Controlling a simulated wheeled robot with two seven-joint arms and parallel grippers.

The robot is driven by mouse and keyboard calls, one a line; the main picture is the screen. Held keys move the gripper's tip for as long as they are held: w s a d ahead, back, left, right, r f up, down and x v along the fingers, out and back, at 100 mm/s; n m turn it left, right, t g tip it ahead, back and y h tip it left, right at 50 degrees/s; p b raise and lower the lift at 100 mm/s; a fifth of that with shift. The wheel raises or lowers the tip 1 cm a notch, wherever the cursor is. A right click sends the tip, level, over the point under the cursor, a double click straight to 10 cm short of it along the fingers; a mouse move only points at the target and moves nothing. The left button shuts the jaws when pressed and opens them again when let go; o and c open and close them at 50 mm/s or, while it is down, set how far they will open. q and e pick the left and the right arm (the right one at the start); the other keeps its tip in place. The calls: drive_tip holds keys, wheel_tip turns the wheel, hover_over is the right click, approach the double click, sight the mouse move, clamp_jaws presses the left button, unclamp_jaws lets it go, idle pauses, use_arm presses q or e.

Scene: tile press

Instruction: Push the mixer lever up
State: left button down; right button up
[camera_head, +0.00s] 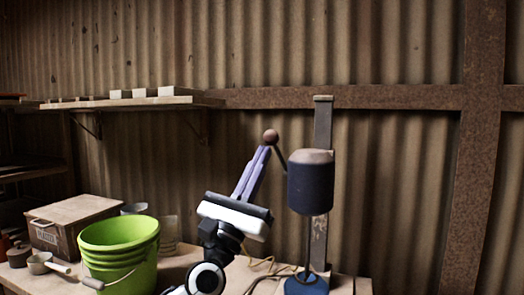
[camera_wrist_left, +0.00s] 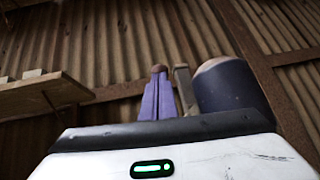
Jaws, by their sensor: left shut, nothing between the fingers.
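The mixer (camera_head: 311,185) has a dark cylindrical head on a grey post (camera_head: 322,125) with a blue base (camera_head: 306,285). Its lever ends in a brown ball knob (camera_head: 270,136), and a thin dark rod runs from the knob to the head. My left gripper (camera_head: 265,150) is shut and empty, pointing up, with its purple fingertips right at the underside of the knob. I cannot tell for sure whether they touch. In the left wrist view the knob (camera_wrist_left: 159,69) shows just past the fingertips (camera_wrist_left: 158,80), and the mixer head (camera_wrist_left: 228,85) stands to the right. My right gripper is not in view.
Green stacked buckets (camera_head: 118,235) stand left of my left arm, with a wooden box (camera_head: 75,215) and a small pan (camera_head: 42,263) beyond. A wall shelf (camera_head: 130,102) holds pale blocks. A cable lies on the table near the mixer base.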

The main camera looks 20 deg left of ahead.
use_arm(q)
drive_tip(key=shift+w+r, duration=0.35)
drive_tip(key=shift+r, duration=0.05)
